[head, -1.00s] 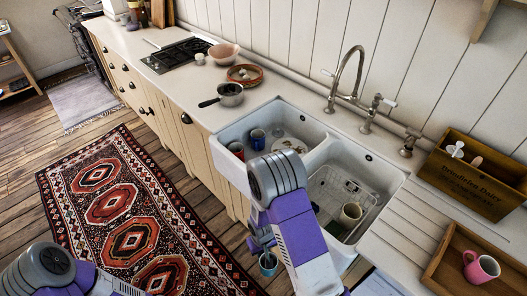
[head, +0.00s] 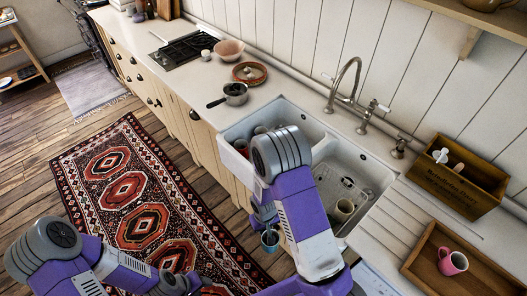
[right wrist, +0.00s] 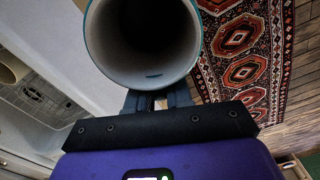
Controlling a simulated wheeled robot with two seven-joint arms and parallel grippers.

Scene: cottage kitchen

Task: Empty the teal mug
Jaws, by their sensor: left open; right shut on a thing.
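The teal mug (head: 270,239) is held by my right gripper (head: 264,222) in front of the counter, in the air above the wooden floor. In the right wrist view its wide mouth (right wrist: 142,42) faces the camera, showing a pale inner wall with a small dark mark or bit low inside; I cannot tell which. The right gripper's jaws (right wrist: 158,101) are closed at the mug's side. In the head view the mug looks roughly upright. My left gripper (head: 192,284) is at the bottom edge, left of the mug, open and apart from it; its fingers are hardly visible.
The double sink (head: 318,135) lies behind my right arm, with a cream mug (head: 344,208) in its near basin and dishes in the far one. A pan (head: 235,93), a wooden crate (head: 459,182) and a pink mug (head: 453,262) in a tray (head: 419,263) stand on the counter. The rug (head: 150,205) is clear.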

